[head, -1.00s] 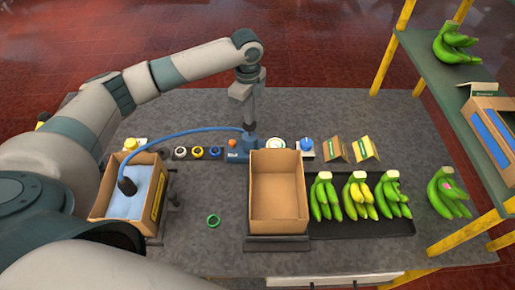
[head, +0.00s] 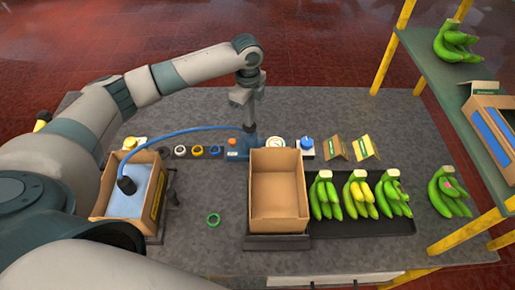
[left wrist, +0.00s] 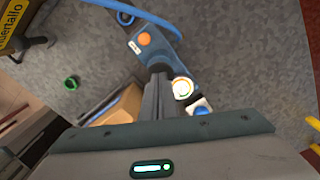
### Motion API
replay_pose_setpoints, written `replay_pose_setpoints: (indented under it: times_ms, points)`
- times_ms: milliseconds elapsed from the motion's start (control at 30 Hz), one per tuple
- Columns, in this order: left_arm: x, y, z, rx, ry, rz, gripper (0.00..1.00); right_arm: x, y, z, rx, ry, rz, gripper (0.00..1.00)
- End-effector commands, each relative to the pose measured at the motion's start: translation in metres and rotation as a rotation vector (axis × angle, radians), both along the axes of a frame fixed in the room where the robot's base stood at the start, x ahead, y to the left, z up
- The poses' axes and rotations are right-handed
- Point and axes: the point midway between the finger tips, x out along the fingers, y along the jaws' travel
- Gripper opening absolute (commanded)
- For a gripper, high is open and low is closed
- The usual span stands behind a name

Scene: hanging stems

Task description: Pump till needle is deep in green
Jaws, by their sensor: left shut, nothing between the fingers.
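My left gripper (head: 249,127) is shut and empty, pointing down at the blue pump (head: 238,152) behind the open cardboard box. In the left wrist view its fingers (left wrist: 157,85) overlap the pump body, between the orange button (left wrist: 143,39) and the round white gauge (left wrist: 183,88). I cannot tell whether they touch the plunger, which they largely hide. The gauge also shows in the head view (head: 275,143); its needle is too small to read. A blue hose (head: 190,132) runs left from the pump to a dark nozzle on the blue-lined box. My right gripper is not in view.
The open cardboard box (head: 252,200) stands in front of the pump. A blue knob (head: 307,143) is right of the gauge. Green bananas (head: 325,196) lie on a dark tray at right. A green ring (head: 213,219) lies on clear table at front left.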

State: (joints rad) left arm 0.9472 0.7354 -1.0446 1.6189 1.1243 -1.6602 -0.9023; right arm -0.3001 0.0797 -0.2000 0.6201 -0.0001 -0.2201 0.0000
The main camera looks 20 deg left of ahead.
Motion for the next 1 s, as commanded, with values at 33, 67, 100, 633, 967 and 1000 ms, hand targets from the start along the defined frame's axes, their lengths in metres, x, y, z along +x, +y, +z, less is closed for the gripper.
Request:
replay_pose_setpoints:
  times_ms: [33,67,100,633,967,1000]
  points:
    - [-0.001,0.000,-0.002,0.000,0.003,0.000,0.00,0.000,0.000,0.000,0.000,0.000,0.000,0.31]
    - [-0.001,0.000,-0.002,0.000,0.003,0.000,0.00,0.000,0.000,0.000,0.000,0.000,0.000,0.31]
    - [-0.001,0.000,-0.001,0.000,0.003,-0.001,0.00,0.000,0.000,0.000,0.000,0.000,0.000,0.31]
    - [-0.001,0.000,0.024,0.000,0.002,-0.001,0.00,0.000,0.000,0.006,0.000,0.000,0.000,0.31]
    - [0.000,0.000,0.025,0.000,0.001,-0.001,0.00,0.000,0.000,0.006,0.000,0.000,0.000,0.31]
    - [0.000,0.000,0.027,0.000,0.001,-0.001,0.00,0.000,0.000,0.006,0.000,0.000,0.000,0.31]
